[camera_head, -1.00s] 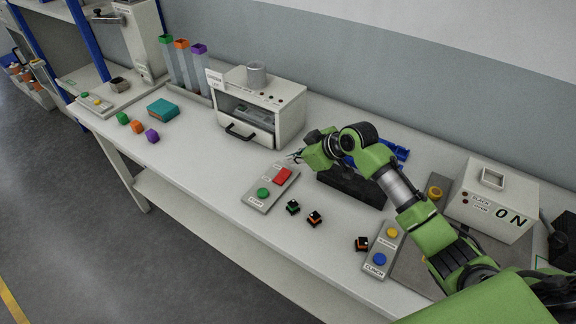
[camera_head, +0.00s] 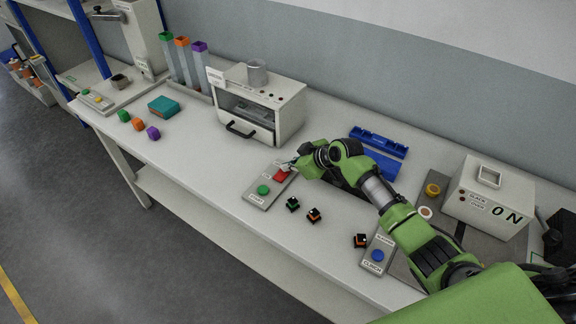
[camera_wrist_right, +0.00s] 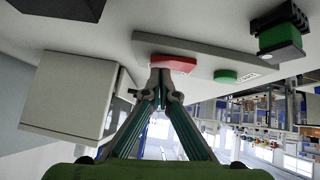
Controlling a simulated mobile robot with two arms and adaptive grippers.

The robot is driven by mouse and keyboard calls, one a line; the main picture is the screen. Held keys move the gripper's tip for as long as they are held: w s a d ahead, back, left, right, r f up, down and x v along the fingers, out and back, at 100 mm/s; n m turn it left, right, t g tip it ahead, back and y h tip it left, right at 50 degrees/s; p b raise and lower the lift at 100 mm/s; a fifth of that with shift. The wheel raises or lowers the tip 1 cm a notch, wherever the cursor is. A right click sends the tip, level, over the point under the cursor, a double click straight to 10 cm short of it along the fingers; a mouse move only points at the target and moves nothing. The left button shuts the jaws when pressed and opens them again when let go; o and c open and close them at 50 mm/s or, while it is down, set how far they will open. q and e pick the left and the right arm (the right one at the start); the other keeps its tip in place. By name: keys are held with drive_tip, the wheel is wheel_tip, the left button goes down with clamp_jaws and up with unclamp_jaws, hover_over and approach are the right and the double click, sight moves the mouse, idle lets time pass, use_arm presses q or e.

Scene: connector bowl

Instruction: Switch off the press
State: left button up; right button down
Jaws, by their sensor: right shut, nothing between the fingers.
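A grey button panel (camera_head: 257,198) lies on the bench, with a red button (camera_head: 281,174) at its far end and a green button (camera_head: 263,189) nearer the front. My right gripper (camera_head: 286,166) is shut and empty, with its fingertips at the red button. In the right wrist view the shut fingertips (camera_wrist_right: 163,86) meet just in front of the red button (camera_wrist_right: 173,63); I cannot tell whether they touch it or whether it is pressed in. A white box (camera_head: 490,200) at the right shows "ON" on its front. My left gripper is not in view.
A white machine with a dark window (camera_head: 252,104) stands behind the panel. Small green-black (camera_head: 293,204) and orange-black (camera_head: 314,215) parts lie right of it. A blue tray (camera_head: 379,142) lies behind my arm. Another panel with a blue button (camera_head: 377,256) is at the front right.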

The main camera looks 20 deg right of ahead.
drive_tip(key=shift+d+f+b, duration=0.1)
drive_tip(key=shift+f+b, duration=0.25)
drive_tip(key=shift+f, duration=0.05)
drive_tip(key=shift+r, duration=0.15)
drive_tip(key=shift+s+a+r+p, duration=0.1)
drive_tip(key=shift+s+a+p, duration=0.15)
drive_tip(key=shift+p, duration=0.35)
drive_tip(key=shift+s+a+p, duration=0.2)
drive_tip(key=shift+a+p, duration=0.1)
drive_tip(key=shift+a, duration=0.1)
drive_tip(key=shift+r, duration=0.1)
